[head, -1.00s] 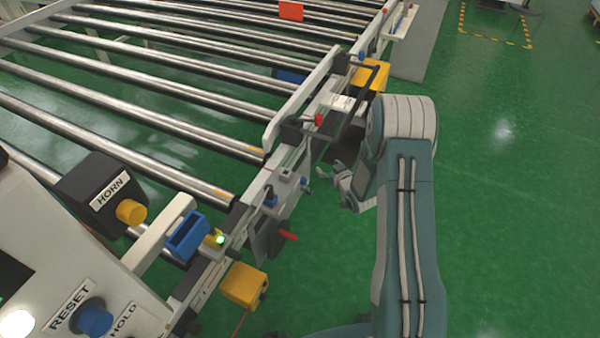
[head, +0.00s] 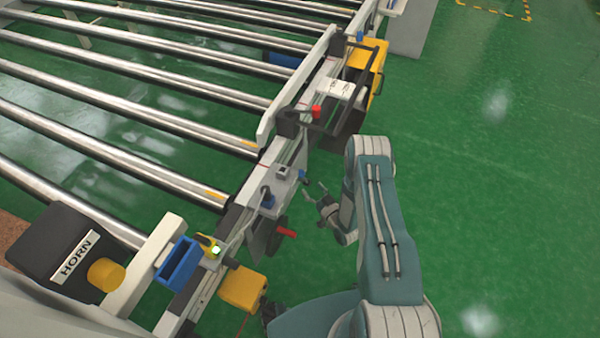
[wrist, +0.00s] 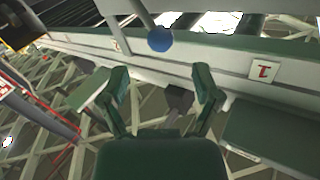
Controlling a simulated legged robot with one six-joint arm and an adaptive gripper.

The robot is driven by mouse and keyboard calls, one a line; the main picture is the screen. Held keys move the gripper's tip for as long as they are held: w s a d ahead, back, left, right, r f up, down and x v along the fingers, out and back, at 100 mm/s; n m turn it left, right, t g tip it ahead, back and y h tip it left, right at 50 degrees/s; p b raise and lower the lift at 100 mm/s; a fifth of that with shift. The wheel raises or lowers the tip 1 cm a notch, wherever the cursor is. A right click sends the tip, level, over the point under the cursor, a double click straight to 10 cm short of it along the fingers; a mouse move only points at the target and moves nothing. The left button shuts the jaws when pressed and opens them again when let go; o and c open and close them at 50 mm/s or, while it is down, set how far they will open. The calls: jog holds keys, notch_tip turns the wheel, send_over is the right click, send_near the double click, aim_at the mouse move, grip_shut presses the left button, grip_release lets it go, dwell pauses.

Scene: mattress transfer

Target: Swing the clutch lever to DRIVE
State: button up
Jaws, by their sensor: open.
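A lever with a blue ball knob (wrist: 160,40) on a grey rod shows in the wrist view, just beyond and above the gap between my fingertips. A small blue knob (head: 303,176) on the conveyor's side rail shows in the head view, near my fingers; it may be the same one. I cannot read which lever is the clutch or a DRIVE mark. My gripper (head: 315,191) is open and empty beside the rail. Its two green fingers stand apart in the wrist view (wrist: 162,84), not touching the knob.
A red handle (head: 286,232) and a yellow box (head: 243,289) are on the near rail. A red knob (head: 316,111) and black frame (head: 343,128) are farther along. A plate with a red mark (wrist: 263,71) is right of the knob. Green floor on the right is clear.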

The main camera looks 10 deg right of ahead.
send_over(304, 178)
jog(key=s+a, duration=0.1)
jog(key=a, duration=0.1)
jog(key=shift+s+d, duration=0.15)
grip_shut()
